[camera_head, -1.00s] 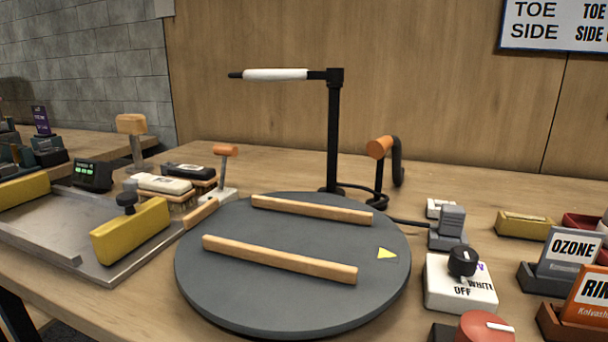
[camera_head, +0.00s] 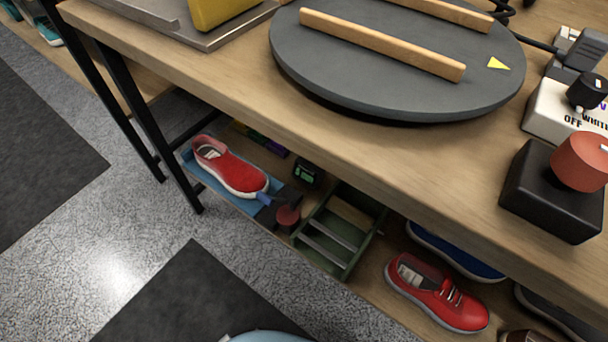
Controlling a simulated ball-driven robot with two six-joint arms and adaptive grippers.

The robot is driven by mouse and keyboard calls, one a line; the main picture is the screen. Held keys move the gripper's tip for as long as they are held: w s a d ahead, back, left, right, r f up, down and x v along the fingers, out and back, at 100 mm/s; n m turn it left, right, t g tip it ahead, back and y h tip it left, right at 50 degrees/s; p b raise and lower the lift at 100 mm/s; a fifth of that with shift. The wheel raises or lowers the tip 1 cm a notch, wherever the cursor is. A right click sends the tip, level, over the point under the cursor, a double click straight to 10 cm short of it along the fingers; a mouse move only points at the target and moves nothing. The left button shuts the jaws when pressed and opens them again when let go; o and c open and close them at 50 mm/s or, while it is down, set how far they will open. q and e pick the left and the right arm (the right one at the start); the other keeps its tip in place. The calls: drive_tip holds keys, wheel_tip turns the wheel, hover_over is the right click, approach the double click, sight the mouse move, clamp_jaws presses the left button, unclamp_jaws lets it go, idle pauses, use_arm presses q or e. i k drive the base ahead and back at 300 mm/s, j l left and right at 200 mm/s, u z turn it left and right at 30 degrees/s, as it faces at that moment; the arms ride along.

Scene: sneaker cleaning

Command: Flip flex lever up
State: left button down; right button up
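Neither of my grippers is in view. On the shelf under the table, a red slip-on sneaker (camera_head: 229,166) lies on a blue platform (camera_head: 213,193). At its toe end are a small blue piece (camera_head: 265,197) and a dark red knob (camera_head: 288,216) on a dark mount. No label shows there, so I cannot tell for sure whether this knob is the flex lever or which way it is set.
The tabletop (camera_head: 235,95) carries a grey turntable (camera_head: 350,72) and a red knob on a black box (camera_head: 548,195). Below it are a green crate (camera_head: 322,255), a red laced sneaker (camera_head: 435,293) and a blue shoe (camera_head: 452,252). The grey floor (camera_head: 140,235) in front is open.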

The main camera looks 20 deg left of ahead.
sight(267, 200)
drive_tip(key=u, duration=0.85)
